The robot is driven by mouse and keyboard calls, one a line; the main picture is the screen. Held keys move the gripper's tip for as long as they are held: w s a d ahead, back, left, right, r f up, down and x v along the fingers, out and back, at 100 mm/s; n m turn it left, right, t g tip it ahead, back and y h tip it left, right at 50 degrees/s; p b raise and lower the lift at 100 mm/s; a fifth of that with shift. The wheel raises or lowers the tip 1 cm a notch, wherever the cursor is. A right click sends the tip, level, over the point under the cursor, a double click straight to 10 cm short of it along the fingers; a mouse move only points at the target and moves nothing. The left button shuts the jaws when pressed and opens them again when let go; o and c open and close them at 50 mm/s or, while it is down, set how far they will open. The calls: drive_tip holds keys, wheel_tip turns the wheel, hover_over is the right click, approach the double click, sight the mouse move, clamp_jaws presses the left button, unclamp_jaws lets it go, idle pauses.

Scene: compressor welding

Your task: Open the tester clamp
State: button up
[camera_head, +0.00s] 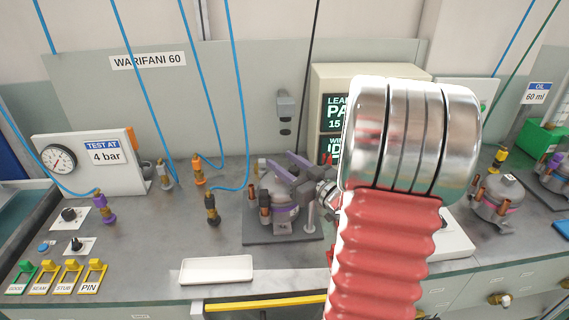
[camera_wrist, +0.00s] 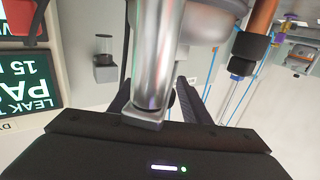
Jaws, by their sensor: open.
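The tester clamp (camera_head: 300,163) has purple arms over a grey compressor (camera_head: 285,215) on a dark plate at the bench's middle. A grey upright post (camera_head: 310,216) stands at its right side. My gripper (camera_head: 322,190) is beside this right side, partly hidden by my arm. In the wrist view my gripper (camera_wrist: 158,88) is open, its dark fingers on either side of a shiny metal bar (camera_wrist: 158,50) with a square end. I cannot tell whether they touch it. The rounded compressor body shows at the top of the wrist view (camera_wrist: 215,22).
A leak tester screen (camera_head: 333,115) stands behind my arm. A white tray (camera_head: 215,270) lies at the front. A gauge box (camera_head: 85,165) and several coloured switches (camera_head: 70,275) are at left. Blue hoses hang over the bench. More compressors (camera_head: 495,200) stand at right.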

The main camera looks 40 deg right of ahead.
drive_tip(key=shift+c, duration=0.3)
clamp_jaws()
idle(0.3)
